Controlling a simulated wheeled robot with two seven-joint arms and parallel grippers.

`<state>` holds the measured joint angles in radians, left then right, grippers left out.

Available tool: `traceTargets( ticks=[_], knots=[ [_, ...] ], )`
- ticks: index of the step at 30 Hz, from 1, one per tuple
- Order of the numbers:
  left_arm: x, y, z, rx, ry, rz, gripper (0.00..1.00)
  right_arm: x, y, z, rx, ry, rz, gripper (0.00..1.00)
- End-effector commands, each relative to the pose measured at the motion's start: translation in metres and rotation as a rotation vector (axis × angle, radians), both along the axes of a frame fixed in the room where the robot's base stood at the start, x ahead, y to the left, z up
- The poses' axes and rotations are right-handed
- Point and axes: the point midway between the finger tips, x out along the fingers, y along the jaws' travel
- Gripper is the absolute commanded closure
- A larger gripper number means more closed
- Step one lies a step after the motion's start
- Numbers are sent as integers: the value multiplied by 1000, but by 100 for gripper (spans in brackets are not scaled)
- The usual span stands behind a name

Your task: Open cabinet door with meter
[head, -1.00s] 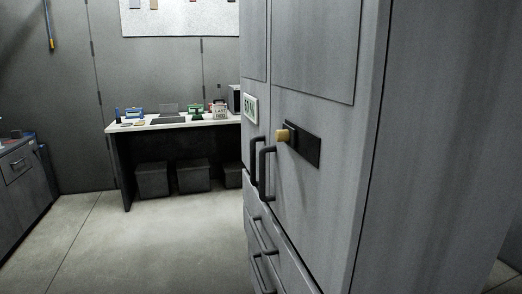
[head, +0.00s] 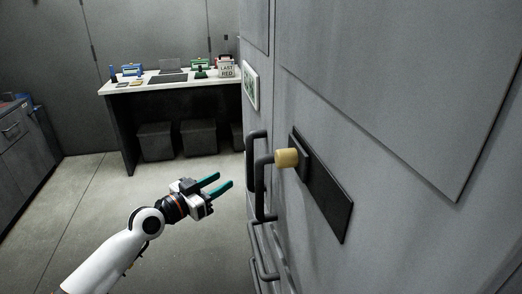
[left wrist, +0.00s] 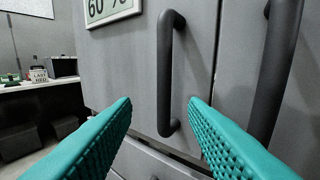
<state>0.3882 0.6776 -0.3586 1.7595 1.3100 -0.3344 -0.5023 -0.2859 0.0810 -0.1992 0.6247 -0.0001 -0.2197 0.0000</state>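The grey cabinet's left door carries the meter (head: 250,86), a white-framed display; the left wrist view shows "60 %" on the meter (left wrist: 112,9). A dark bar handle (left wrist: 168,80) is on that door, just right of and below the meter. A second dark handle (left wrist: 277,75) is on the neighbouring door to the right. My left gripper (head: 225,181) has teal fingers, is open and empty, and points at the cabinet. In the wrist view the meter door's handle shows between the fingers, apparently beyond them and not touched. Both doors look shut. My right gripper is not in view.
A yellow knob (head: 287,158) on a black plate (head: 328,200) sticks out of the right door. A white-topped table (head: 150,86) with small items stands behind, with dark boxes (head: 198,136) under it. The floor (head: 110,200) left of the cabinet is clear.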

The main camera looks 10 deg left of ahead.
Motion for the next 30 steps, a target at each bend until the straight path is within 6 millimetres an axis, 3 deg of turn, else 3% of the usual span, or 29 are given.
traceTargets(
  ticks=[5, 12, 21, 30],
  knots=[
    [12, -10, 7, -5, -6, -6, 60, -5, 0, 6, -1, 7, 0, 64],
    [52, -37, 7, -5, -5, -7, 60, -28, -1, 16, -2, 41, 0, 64],
    [91, -62, 3, -3, -5, -6, 60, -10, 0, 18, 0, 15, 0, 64],
    [99, -67, 2, -1, -4, -5, 60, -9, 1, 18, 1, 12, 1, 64]
  ],
)
